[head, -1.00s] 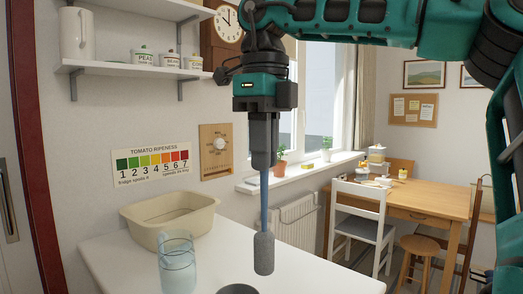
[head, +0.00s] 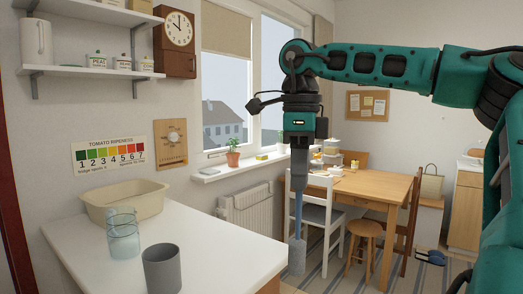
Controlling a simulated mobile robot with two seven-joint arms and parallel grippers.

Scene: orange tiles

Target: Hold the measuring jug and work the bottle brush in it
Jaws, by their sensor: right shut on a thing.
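My right gripper (head: 299,182) points down and is shut on the bottle brush, holding it upright by its upper end. The brush has a blue stem and a grey cylindrical head (head: 297,257). The head hangs free in the air, beside the right edge of the white counter in the picture. A clear, bluish vessel, which looks like the measuring jug (head: 123,238), stands upright on the counter to the left, well apart from the brush. My left gripper is not in view.
A grey open cup (head: 162,269) stands on the counter (head: 215,255) in front of the jug. A cream basin (head: 97,208) sits behind the jug. The counter right of the cup is clear. A white chair (head: 312,214), stool (head: 365,231) and wooden table (head: 375,187) stand beyond.

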